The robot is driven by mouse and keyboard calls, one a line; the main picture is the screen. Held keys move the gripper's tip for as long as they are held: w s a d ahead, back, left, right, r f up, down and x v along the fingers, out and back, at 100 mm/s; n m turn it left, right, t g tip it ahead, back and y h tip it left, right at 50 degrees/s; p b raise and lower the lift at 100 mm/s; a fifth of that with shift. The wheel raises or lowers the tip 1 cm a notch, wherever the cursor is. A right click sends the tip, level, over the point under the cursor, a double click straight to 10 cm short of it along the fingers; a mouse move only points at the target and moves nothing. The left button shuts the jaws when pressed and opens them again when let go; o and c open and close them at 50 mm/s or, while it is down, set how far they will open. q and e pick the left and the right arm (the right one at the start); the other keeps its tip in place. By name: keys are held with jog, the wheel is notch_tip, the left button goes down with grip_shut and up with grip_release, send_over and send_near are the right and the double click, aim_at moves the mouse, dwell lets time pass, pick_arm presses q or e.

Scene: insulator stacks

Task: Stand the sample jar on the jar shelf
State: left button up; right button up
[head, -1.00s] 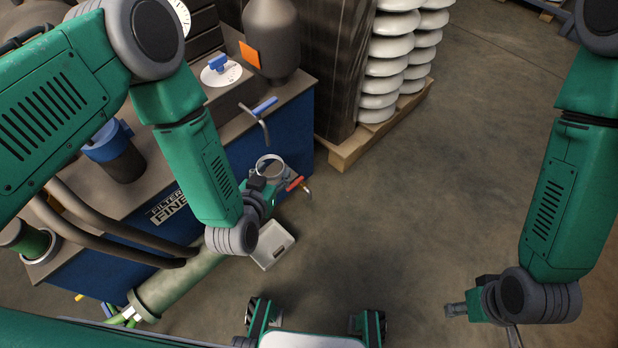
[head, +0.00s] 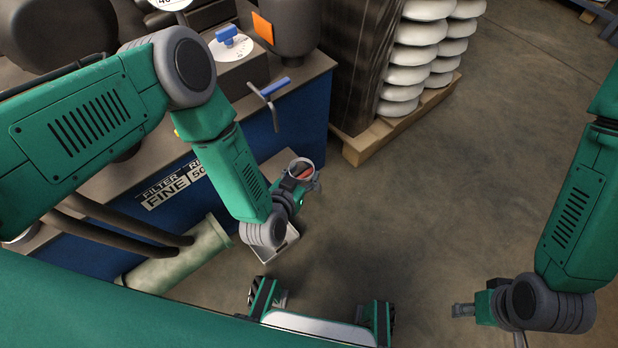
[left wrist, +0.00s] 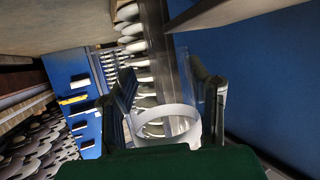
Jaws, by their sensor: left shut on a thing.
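The sample jar (head: 305,165) is a clear, round vessel with a pale rim, its open mouth facing up toward the head camera. My left gripper (head: 295,187) is shut on it, in front of the blue machine; its fingers stand on either side of the jar (left wrist: 168,125) in the left wrist view. A red handle shows within the jar's outline in the head view. A pale, shallow rectangular tray (head: 272,250), perhaps the jar shelf, lies below the gripper, partly hidden by my arm. My right gripper (head: 463,310) is over bare floor, its opening unclear.
The blue machine (head: 225,195) has a blue-handled valve (head: 268,88) and a label reading FILTER FINE. A thick green-grey pipe (head: 180,258) runs at its foot. White insulator stacks (head: 415,60) stand on a pallet (head: 375,143) behind. The floor to the right is clear.

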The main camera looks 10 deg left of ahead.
aim_at(284, 162)
pick_arm(q)
jog(key=shift+w+a+f+b, duration=0.25)
jog(key=shift+w+a+b, duration=0.1)
jog(key=shift+w+a, duration=0.25)
jog(key=shift+w+a+f+b, duration=0.3)
jog(key=shift+w+a, duration=0.2)
jog(key=shift+a, duration=0.2)
jog(key=shift+w+a+f+b, duration=0.2)
jog(key=shift+w+a+b, duration=0.15)
jog(key=shift+w+a, duration=0.6)
jog(key=shift+w+a+f+b, duration=0.15)
jog(key=shift+w+a+b, duration=0.15)
jog(key=shift+w+a, duration=0.6)
jog(key=shift+s+a, duration=0.2)
jog(key=shift+s, duration=0.05)
jog(key=o, duration=1.3)
jog(key=shift+c, duration=0.2)
jog(key=v, duration=1.2)
